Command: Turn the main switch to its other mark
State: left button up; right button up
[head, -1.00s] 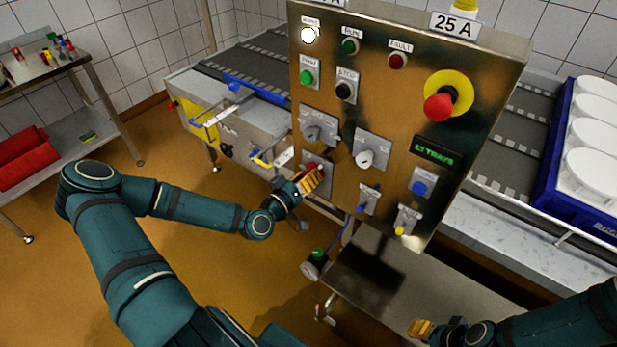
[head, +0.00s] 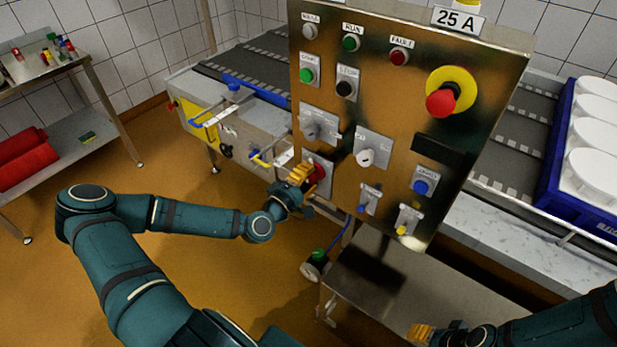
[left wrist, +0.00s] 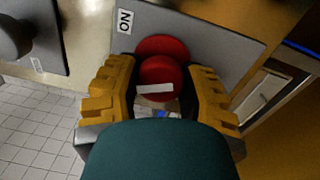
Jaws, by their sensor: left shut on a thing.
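The main switch is a red round knob (head: 318,171) on a grey plate, low on the left of the brass-coloured panel. In the left wrist view the red knob (left wrist: 160,72) carries a white bar, roughly level in the picture. An ON mark (left wrist: 125,20) shows on its plate at upper left; any other mark is hidden or out of view. My left gripper (head: 299,177) is shut on the knob, its yellow fingers (left wrist: 158,96) on either side. My right gripper (head: 422,333) is at the bottom right, away from the panel; its jaw opening is unclear.
A grey rotary switch (head: 318,124) sits just above the main switch, and another switch (head: 366,157) to its right. A red emergency stop (head: 441,102) is at upper right. The dark display (head: 436,150) and white lamp (head: 310,31) are unlit.

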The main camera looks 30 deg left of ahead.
pick_arm(q)
jog(key=shift+n, duration=2.1)
jog(key=shift+b, duration=0.3)
jog(key=o, duration=1.2)
jog(key=s, duration=0.8)
jog(key=s+a, duration=0.1)
jog(key=s, duration=0.3)
jog(key=shift+f, duration=0.35)
jog(key=shift+d, duration=0.1)
